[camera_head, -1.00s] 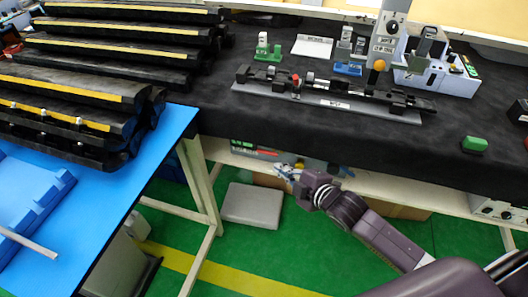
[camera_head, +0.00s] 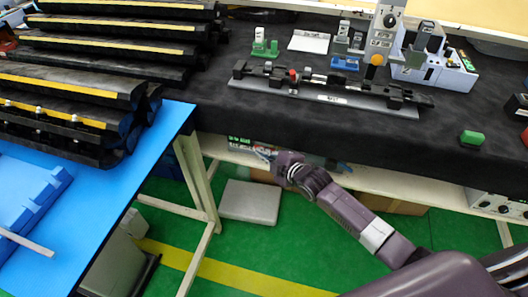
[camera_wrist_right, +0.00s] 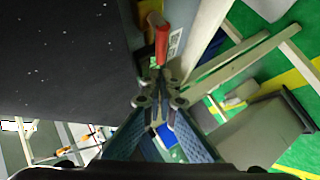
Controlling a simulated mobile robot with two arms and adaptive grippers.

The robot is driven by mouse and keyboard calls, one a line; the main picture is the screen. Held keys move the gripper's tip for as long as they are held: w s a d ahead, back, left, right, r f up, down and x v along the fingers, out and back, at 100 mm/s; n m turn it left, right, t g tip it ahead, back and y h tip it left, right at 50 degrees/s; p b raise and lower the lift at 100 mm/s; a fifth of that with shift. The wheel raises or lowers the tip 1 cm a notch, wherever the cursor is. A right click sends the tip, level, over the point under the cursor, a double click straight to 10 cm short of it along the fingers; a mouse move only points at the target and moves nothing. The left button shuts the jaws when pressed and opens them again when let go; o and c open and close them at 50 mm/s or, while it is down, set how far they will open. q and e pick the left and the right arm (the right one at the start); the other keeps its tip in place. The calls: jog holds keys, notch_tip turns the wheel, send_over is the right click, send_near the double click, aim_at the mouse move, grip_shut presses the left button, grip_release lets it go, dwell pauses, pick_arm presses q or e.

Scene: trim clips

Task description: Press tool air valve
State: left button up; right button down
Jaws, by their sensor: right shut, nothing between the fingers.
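A red valve handle (camera_wrist_right: 161,42) stands just beyond my fingertips in the right wrist view, beside a pale post with a small printed label. My right gripper (camera_wrist_right: 158,80) is shut and empty, its tips pointing at the lower end of the handle; I cannot tell whether they touch. In the head view my right gripper (camera_head: 263,152) is below the front edge of the black-covered bench (camera_head: 300,128), small and partly blurred against the clutter there. The handle cannot be made out clearly in that view. My left gripper is not in view.
A clamping fixture (camera_head: 330,97) and small devices stand on the bench above my arm. A pale shelf (camera_head: 375,181) runs under it. A blue table (camera_head: 130,180) with stacked black trim parts is at left. A grey box (camera_head: 250,202) lies on the green floor.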

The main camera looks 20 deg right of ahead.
jog(key=shift+w+d+f, duration=0.45)
jog(key=shift+w+f, duration=0.15)
jog(key=shift+w, duration=0.1)
jog(key=shift+p, duration=0.6)
jog(key=shift+g, duration=0.3)
